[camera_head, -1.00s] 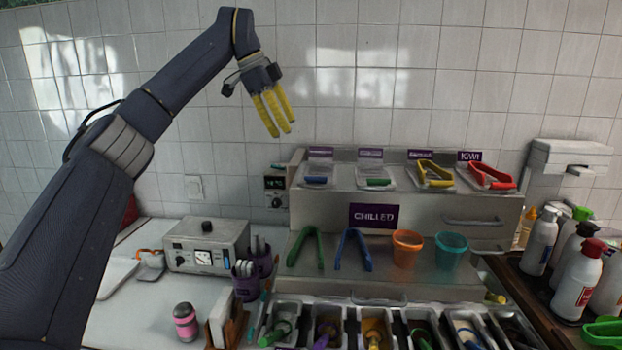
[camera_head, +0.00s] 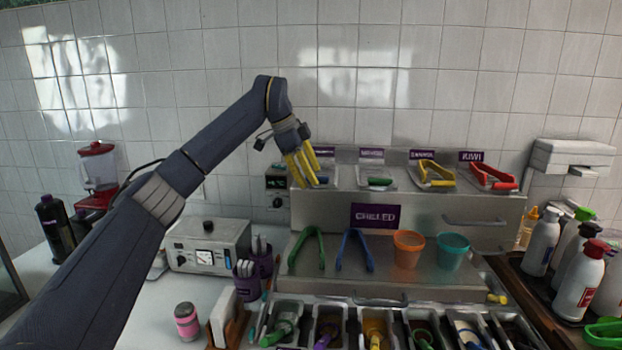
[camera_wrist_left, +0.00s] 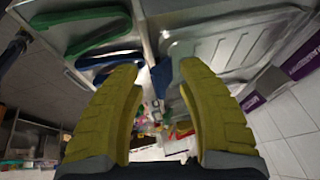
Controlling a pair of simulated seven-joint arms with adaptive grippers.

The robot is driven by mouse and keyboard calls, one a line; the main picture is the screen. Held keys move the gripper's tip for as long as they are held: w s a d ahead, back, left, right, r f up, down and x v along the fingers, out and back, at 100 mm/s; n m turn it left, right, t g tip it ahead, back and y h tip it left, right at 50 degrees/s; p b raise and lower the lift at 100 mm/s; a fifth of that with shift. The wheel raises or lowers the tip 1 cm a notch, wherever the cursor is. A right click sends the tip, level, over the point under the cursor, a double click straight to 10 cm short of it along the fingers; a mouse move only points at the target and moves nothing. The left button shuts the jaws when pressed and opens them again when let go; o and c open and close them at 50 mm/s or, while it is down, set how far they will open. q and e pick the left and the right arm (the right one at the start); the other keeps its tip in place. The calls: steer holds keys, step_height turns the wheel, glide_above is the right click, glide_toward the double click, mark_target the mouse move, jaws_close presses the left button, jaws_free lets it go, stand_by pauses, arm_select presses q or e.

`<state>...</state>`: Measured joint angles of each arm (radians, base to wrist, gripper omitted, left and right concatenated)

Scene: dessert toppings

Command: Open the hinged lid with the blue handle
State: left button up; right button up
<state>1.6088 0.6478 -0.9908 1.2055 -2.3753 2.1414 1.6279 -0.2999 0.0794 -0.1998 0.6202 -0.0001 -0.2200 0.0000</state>
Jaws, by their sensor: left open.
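The lid with the blue handle (camera_head: 324,182) is the leftmost on the top shelf of the steel counter unit, and looks shut. My left gripper (camera_head: 312,183) is at that handle, with its yellow fingers pointing down and partly hiding it. In the left wrist view, the open left gripper (camera_wrist_left: 161,72) has a blue piece, apparently the handle (camera_wrist_left: 162,76), between its fingertips. I cannot tell whether the fingers touch it. The grey lid panel (camera_wrist_left: 225,42) lies beyond the right finger. My right gripper is not in view.
A green-handled lid (camera_head: 379,181) sits to the right, then yellow tongs (camera_head: 436,174) and red tongs (camera_head: 493,177). Green tongs (camera_head: 307,248), blue tongs (camera_head: 355,250), an orange cup (camera_head: 407,250) and a teal cup (camera_head: 451,251) stand on the lower shelf.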

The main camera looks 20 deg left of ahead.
arm_select(q)
steer(key=shift+w+d+f, duration=0.1)
steer(key=shift+w+f, duration=0.05)
steer(key=shift+f, duration=0.25)
jaws_close()
stand_by(0.6)
